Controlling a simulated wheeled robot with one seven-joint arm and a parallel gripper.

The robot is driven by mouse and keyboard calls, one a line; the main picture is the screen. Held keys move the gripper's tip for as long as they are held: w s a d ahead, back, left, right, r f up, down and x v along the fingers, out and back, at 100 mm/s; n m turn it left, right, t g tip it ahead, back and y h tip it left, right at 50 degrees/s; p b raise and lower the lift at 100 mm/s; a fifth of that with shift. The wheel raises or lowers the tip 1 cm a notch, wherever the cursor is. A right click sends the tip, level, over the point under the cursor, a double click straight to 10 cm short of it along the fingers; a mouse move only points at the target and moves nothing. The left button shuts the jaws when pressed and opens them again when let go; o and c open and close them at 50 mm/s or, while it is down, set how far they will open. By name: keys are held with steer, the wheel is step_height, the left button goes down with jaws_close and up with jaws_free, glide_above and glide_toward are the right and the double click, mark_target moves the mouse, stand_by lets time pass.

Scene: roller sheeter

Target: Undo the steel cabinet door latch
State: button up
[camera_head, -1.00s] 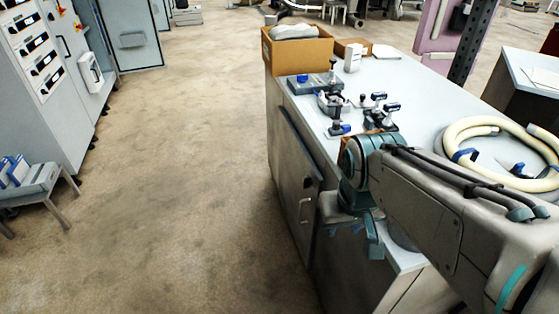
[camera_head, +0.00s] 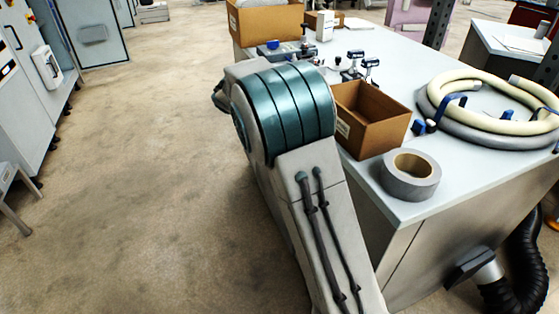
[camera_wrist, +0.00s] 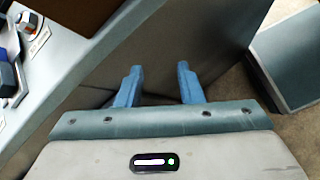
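My gripper (camera_wrist: 158,72) shows in the wrist view with its two blue fingers apart and nothing between them. A plain grey panel (camera_wrist: 195,35), seemingly the side of the steel cabinet, lies beyond the fingertips; I cannot tell whether they touch it. In the head view the steel cabinet (camera_head: 400,245) stands under the light worktop. My arm hides its left side, where the door is, and hides my gripper too. The door latch shows in neither current view.
On the worktop are an open brown box (camera_head: 372,118), a grey tape roll (camera_head: 411,177), a coiled cream hose (camera_head: 480,100) and a larger cardboard box (camera_head: 265,22). A black duct (camera_head: 525,262) stands at the right. The floor (camera_head: 130,170) to the left is clear.

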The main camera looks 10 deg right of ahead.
steer(key=w+a+f+n+t+h+b, duration=0.4)
steer(key=w+a+f+n+h+b, duration=0.4)
steer(key=w+a+f, duration=0.5)
steer(key=w+d+f+b, duration=0.1)
steer(key=d+b, duration=0.1)
steer(key=d, duration=0.9)
steer(key=shift+d+f, duration=0.25)
steer(key=shift+d, duration=0.1)
steer(key=c, duration=0.7)
